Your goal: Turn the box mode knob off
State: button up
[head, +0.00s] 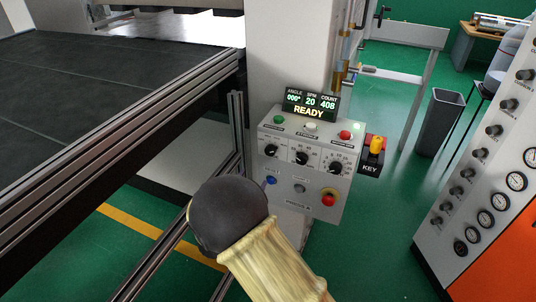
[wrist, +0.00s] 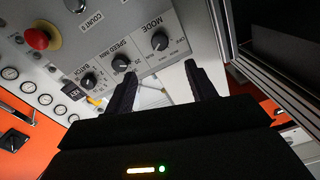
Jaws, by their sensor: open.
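The grey control box (head: 318,188) stands on a post in the head view, with three black knobs in a row. The mode knob (head: 271,151) is the leftmost there. In the wrist view the box face appears turned over, and the mode knob (wrist: 160,41) sits beside the printed word MODE. Its exact pointer setting is too small to read. My gripper (wrist: 160,72) is open and empty, its two dark fingers apart; the mode knob shows between and beyond their tips, not touched. In the head view my dark rounded wrist hides the fingers, below and left of the box.
The speed knob (wrist: 120,63) and batch knob (wrist: 88,80) are beside the mode knob. A red stop button (head: 328,198) and a yellow key switch (head: 376,145) stick out. A dark press bed (head: 110,75) with metal rails lies left. A lit display reads READY.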

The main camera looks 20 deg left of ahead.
aim_at(269, 153)
jog(key=w, duration=0.9)
jog(key=w+p, duration=0.1)
jog(key=w, duration=0.4)
jog(key=shift+d+f, duration=0.1)
jog(key=shift+d, duration=0.2)
jog(key=shift+s+a, duration=0.1)
jog(key=shift+s, duration=0.1)
jog(key=shift+c, duration=0.5)
jog(key=c, duration=0.9)
